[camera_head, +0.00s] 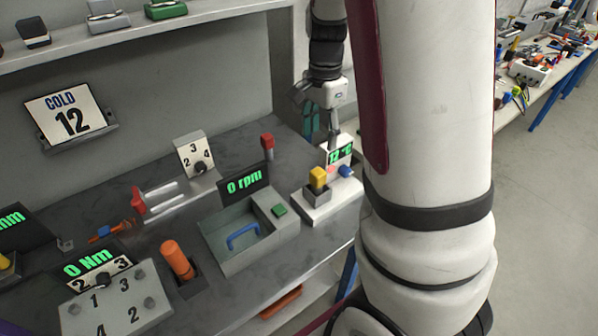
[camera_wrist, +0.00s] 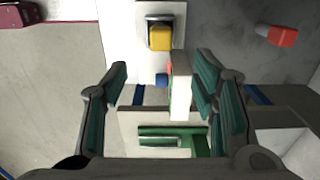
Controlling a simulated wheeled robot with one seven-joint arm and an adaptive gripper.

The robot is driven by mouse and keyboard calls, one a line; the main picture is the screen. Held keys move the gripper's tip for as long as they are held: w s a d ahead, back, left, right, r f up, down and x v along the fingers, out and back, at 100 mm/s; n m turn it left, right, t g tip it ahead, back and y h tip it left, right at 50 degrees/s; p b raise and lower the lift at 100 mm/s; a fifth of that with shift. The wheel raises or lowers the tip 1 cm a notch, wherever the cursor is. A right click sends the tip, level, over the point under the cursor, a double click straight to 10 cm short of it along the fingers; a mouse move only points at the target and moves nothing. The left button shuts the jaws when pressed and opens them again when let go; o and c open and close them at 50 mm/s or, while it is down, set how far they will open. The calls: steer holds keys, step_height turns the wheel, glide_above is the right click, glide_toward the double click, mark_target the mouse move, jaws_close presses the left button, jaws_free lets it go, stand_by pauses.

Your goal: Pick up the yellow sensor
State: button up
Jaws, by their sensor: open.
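The yellow sensor (camera_head: 318,177) stands upright in a dark grey socket on a white station base (camera_head: 325,205) on the grey bench. In the wrist view the yellow sensor (camera_wrist: 160,37) shows at the top middle, ahead of the fingertips. My gripper (camera_head: 321,130) is above and behind the station, partly hidden by its display panel and my arm. In the wrist view my gripper (camera_wrist: 160,88) is open, with teal pads apart and nothing held. The sensor is not between the pads.
The station's upright display panel (camera_head: 341,154) and blue knob (camera_head: 346,170) are beside the sensor. A red-topped post (camera_head: 267,141) stands behind to the left. A grey "0 rpm" box (camera_head: 234,253) with a blue handle is left of the station. A shelf (camera_head: 150,28) runs above the bench.

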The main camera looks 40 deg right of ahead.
mark_target(318, 172)
step_height(318, 172, down, 14)
steer(key=shift+r+b, duration=0.2)
steer(key=shift+b, duration=0.2)
steer(key=shift+c, duration=0.5)
jaws_close()
